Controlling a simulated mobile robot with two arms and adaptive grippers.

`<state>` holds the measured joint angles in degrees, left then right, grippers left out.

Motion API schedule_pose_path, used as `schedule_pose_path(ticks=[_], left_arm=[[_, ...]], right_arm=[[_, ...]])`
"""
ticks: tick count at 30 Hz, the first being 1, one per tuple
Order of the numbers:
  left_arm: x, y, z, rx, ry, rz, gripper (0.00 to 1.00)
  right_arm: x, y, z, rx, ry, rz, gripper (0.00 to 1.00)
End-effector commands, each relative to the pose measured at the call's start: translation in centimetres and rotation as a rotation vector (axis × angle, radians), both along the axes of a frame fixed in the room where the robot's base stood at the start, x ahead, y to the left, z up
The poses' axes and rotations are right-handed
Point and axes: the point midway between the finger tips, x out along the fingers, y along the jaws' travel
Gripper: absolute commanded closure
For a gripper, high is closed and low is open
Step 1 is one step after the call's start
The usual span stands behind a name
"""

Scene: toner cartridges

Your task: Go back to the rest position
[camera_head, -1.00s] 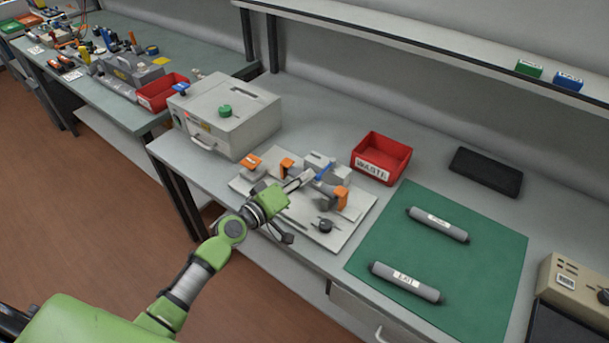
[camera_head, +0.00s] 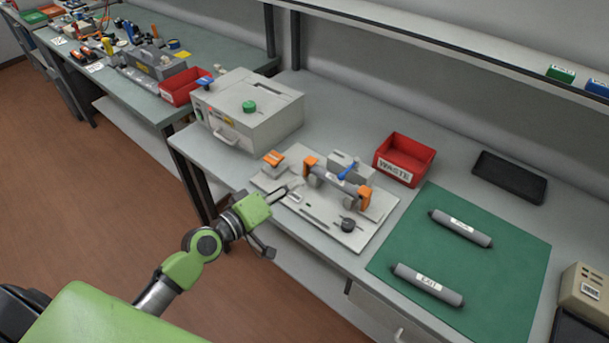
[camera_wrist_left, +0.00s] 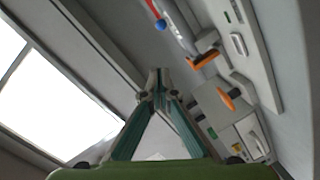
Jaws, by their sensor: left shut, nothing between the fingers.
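My left gripper (camera_head: 284,194) is shut and empty in the head view, at the front left edge of the white fixture plate (camera_head: 341,235). In the left wrist view its closed fingertips (camera_wrist_left: 157,82) meet in the middle. The plate carries a grey cartridge cradle with orange clamps (camera_head: 365,196) and a blue lever (camera_head: 347,172). The fingers look apart from these parts. My right gripper is not in view.
A grey box with a green knob (camera_head: 249,106) stands left of the plate. A red WASTE bin (camera_head: 404,158) and a black tray (camera_head: 510,177) stand behind. A beige device (camera_head: 585,290) is at the right. Open floor (camera_head: 90,200) lies at the left.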

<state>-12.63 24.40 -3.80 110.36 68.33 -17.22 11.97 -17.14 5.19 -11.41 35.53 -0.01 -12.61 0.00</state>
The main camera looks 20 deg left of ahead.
Motion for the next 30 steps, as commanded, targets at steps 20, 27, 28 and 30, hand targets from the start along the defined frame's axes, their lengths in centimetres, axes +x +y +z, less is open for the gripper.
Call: schedule_pose_path(ticks=[20,27,28,30], left_arm=[[-14.1,-7.8,-9.2,0.619,0.276,-0.378,1.0],[-21.1,-4.7,-12.0,0.905,0.497,-0.449,1.0],[-21.9,-4.2,-12.1,0.929,0.523,-0.453,1.0],[-23.5,-3.1,-12.3,0.98,0.582,-0.456,1.0]], right_arm=[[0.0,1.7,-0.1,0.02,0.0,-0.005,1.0],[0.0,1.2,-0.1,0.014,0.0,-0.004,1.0],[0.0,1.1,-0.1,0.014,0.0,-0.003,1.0],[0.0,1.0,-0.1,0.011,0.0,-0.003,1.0]])
